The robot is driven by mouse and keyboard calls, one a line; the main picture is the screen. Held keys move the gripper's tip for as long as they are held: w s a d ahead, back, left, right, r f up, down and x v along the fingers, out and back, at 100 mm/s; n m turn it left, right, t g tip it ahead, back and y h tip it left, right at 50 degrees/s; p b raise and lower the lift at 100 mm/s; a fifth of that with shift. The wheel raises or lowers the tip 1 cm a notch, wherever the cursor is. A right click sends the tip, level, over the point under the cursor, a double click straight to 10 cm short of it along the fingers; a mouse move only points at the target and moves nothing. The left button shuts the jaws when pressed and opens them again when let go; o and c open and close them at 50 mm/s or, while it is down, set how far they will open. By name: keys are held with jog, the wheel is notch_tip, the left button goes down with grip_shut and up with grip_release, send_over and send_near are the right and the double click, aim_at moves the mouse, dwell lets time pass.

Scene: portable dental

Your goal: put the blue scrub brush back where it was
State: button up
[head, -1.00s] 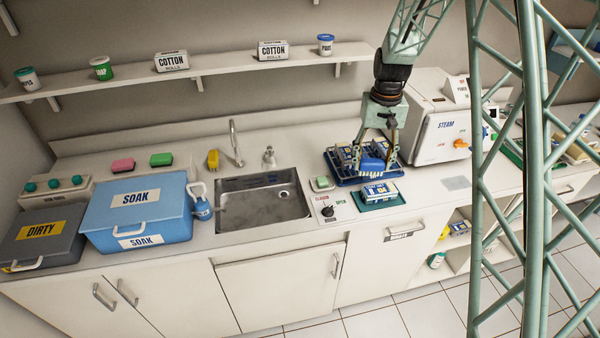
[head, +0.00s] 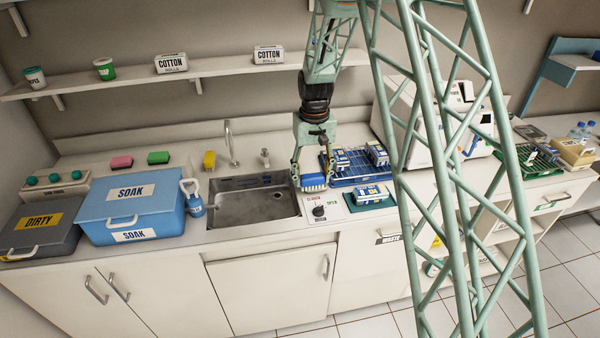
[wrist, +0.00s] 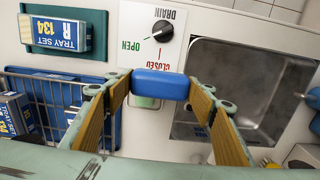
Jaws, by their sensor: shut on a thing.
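The blue scrub brush (head: 314,181), with pale bristles facing down, is held between the fingers of my gripper (head: 312,175). In the head view it is at the right edge of the sink (head: 250,207), near the drain dial (head: 319,210). In the wrist view the brush's blue back (wrist: 160,84) spans between both fingertips. The brush hides most of that block. I cannot tell how high the brush is above the counter.
A blue wire rack (head: 352,175) with tray sets stands right of my gripper. Another tray set (head: 371,193) lies in front of it. A yellow sponge (head: 209,160), a tap (head: 230,140) and a blue SOAK box (head: 132,207) are left.

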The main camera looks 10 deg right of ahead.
jog(key=shift+w, duration=0.1)
jog(key=w, duration=0.5)
jog(key=w+f, duration=0.1)
jog(key=w, duration=0.4)
jog(key=w+d, duration=0.1)
jog(key=w, duration=0.4)
jog(key=shift+w+d+f+p, duration=0.1)
jog(key=shift+f+p, duration=0.1)
jog(key=shift+p, duration=0.15)
jog(key=shift+w, duration=0.25)
jog(key=shift+f, duration=1.75)
jog(key=shift+f, duration=0.2)
jog(key=o, duration=0.8)
jog(key=shift+r, duration=0.1)
